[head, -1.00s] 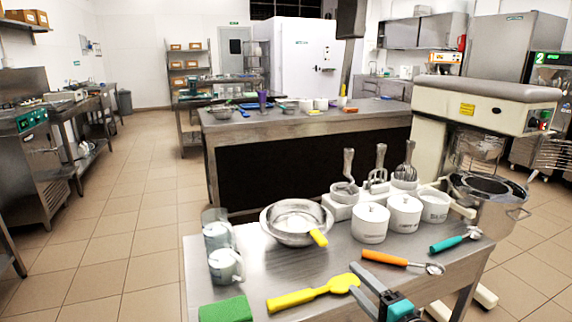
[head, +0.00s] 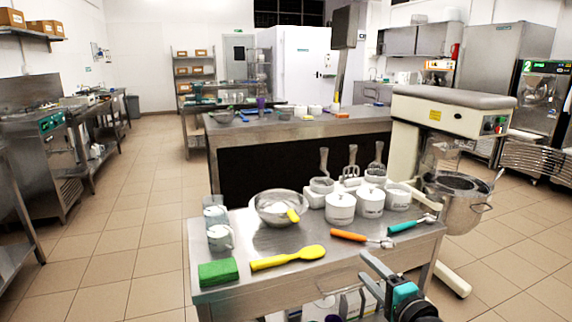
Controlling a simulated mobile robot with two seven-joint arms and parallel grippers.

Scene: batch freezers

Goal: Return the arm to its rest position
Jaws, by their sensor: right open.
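My right gripper (head: 375,277) shows at the bottom of the head view, in front of the steel table's near right edge. Its fingers are apart and nothing is between them. It is clear of the yellow spatula (head: 288,258), which lies on the steel table (head: 262,238) to its left. My left gripper is out of view.
The table also holds a green sponge (head: 218,272), clear jugs (head: 220,237), a steel bowl (head: 277,209), white pots (head: 340,208), an orange-handled scoop (head: 349,235) and a teal-handled one (head: 404,226). A large mixer (head: 455,110) stands at right. Floor (head: 110,240) at left is clear.

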